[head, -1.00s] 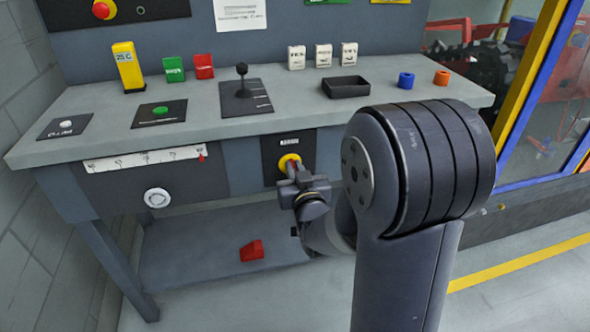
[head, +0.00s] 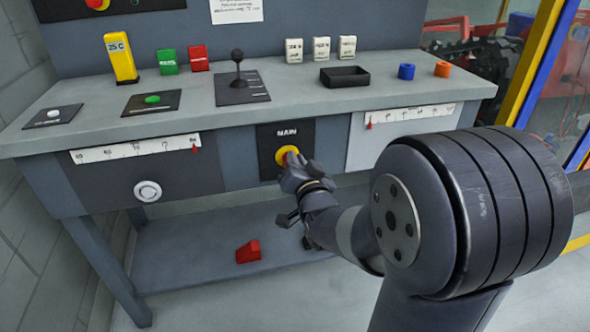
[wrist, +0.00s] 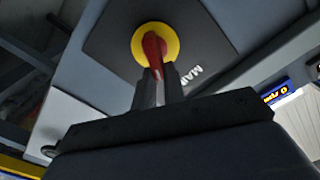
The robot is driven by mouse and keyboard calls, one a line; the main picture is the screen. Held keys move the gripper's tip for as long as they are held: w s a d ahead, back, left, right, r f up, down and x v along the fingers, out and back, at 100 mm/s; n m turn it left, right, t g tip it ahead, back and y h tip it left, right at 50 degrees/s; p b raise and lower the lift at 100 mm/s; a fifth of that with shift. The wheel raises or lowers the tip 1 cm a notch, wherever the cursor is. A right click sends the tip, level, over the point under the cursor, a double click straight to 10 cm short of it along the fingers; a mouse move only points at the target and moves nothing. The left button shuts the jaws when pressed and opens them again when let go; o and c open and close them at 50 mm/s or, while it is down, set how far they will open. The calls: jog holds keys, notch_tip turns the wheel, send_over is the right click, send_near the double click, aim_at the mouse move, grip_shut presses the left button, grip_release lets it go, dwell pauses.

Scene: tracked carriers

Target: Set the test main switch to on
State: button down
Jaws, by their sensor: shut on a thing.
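The main switch is a red handle (wrist: 153,50) on a yellow disc (wrist: 170,33), set in a dark plate (wrist: 210,48) lettered "MAIN". In the head view the yellow disc (head: 282,156) shows on the bench's front, below the worktop. My gripper (wrist: 160,78) is shut on the red handle, with one finger on each side of its lower end. In the head view my gripper (head: 291,164) covers most of the handle. I cannot tell from these frames which position the handle marks.
Sliding-scale panels (head: 135,150) (head: 405,115) flank the switch plate on the bench front. A red block (head: 248,251) lies on the lower shelf (head: 190,270). A lever (head: 237,65), an empty black tray (head: 344,77) and coloured blocks stand on the worktop (head: 210,117).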

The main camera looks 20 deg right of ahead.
jog(key=m+b, duration=0.1)
jog(key=m, duration=0.3)
jog(key=f+m+b, duration=0.1)
jog(key=m+b, duration=0.1)
jog(key=m, duration=0.1)
jog(key=d+m+b, duration=0.1)
jog(key=m, duration=0.3)
jog(key=shift+f+m, duration=0.3)
jog(key=shift+f, duration=0.05)
jog(key=shift+b, duration=0.3)
jog(key=c, duration=1.5)
grip_release()
jog(key=s+p, duration=0.3)
jog(key=s, duration=0.7)
jog(key=shift+s, duration=0.4)
